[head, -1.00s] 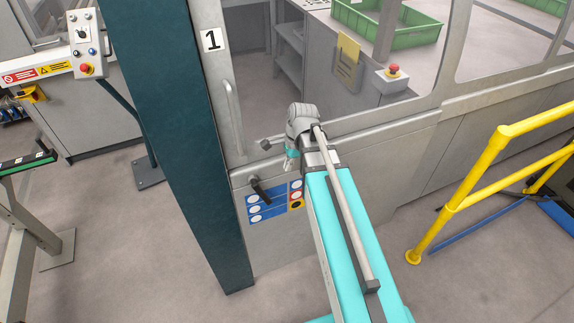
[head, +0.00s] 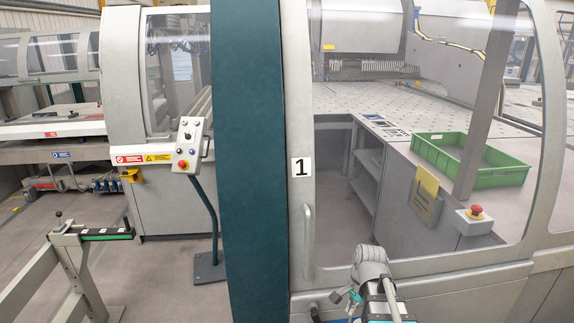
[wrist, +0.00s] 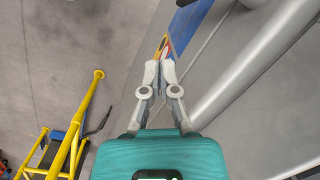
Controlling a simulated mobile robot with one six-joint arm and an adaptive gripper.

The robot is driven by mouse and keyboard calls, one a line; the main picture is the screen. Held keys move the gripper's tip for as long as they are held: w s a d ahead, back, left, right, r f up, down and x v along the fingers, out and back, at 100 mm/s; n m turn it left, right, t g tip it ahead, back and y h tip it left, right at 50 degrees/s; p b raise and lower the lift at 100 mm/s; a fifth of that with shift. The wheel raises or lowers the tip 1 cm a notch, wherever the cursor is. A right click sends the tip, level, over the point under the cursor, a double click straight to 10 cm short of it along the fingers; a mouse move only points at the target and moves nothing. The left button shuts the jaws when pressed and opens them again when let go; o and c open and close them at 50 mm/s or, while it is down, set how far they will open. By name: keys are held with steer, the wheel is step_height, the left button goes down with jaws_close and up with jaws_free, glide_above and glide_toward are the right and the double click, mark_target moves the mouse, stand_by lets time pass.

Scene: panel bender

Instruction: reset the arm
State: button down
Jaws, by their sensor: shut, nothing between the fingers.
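My gripper (wrist: 162,66) shows in the wrist view with its two grey fingers together and nothing between them. Its teal body fills the bottom of that view. It points along the machine's lower front panel, with the floor to the left. In the head view my arm shows at the bottom, in front of the grey door (head: 301,230) marked 1. The gripper's fingers are not clear in the head view.
The door's handle (head: 308,228) and a dark teal post (head: 250,160) stand close to my arm. A yellow rail (wrist: 84,125) stands on the floor. Beyond the window are a green crate (head: 478,178) and a red stop button (head: 476,210). A control box (head: 187,145) is left.

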steer(key=s+n, duration=0.1)
steer(key=n, duration=0.2)
steer(key=s+a+n+h, duration=0.1)
steer(key=s+n, duration=0.1)
steer(key=n, duration=0.2)
steer(key=s+n, duration=0.1)
steer(key=n, duration=0.2)
steer(key=shift+s+a+f+n+h, duration=0.1)
steer(key=shift+s+a+n+h, duration=0.1)
steer(key=shift+n+h, duration=0.2)
stand_by(0.8)
